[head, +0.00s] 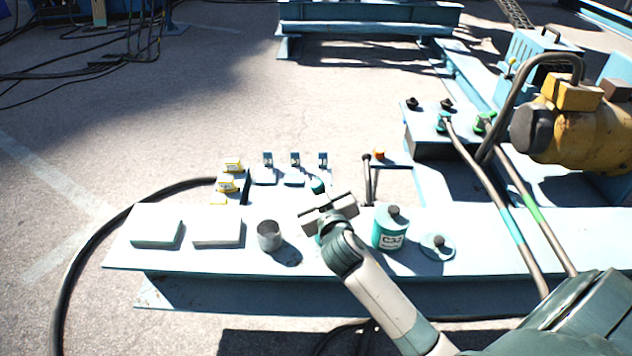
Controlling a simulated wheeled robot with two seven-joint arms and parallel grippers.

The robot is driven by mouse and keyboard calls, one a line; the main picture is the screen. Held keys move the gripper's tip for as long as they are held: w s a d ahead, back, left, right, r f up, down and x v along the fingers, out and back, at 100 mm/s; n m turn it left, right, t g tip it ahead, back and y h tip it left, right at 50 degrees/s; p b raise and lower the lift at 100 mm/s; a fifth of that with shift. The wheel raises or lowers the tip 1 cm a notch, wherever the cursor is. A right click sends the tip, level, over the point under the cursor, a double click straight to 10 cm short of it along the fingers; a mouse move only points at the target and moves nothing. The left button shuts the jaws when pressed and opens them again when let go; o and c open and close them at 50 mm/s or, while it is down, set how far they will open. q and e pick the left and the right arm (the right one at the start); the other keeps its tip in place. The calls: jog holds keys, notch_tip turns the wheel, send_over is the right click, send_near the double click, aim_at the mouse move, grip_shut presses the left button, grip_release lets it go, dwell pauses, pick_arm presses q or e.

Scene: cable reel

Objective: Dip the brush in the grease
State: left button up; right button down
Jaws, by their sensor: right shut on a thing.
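My right gripper (328,208) is over the pale blue bench beam, near its middle. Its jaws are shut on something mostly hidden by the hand. A small teal piece (317,185) shows just beyond the jaws; I cannot tell whether it is part of a held brush. No brush bristles can be made out. A grey open-topped cup (268,236) stands to the left of the gripper, apart from it. A teal labelled can (389,230) with a dark top stands to the right. I cannot tell which holds grease. My left gripper is not in view.
Two pale blocks (157,231) lie at the left of the beam (122,259). A teal disc with a dark knob (437,248) lies right of the can. Yellow boxes (226,185) and small clips stand behind. Thick cables and a yellow motor (575,130) crowd the right.

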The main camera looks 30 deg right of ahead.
pick_arm(q)
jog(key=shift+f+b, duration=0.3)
jog(key=shift+b, duration=0.05)
dwell(1.2)
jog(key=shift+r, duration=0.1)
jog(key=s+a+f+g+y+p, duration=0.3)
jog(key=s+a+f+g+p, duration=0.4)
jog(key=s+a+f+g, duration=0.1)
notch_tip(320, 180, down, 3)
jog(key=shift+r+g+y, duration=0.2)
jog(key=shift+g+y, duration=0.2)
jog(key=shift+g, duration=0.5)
dwell(1.8)
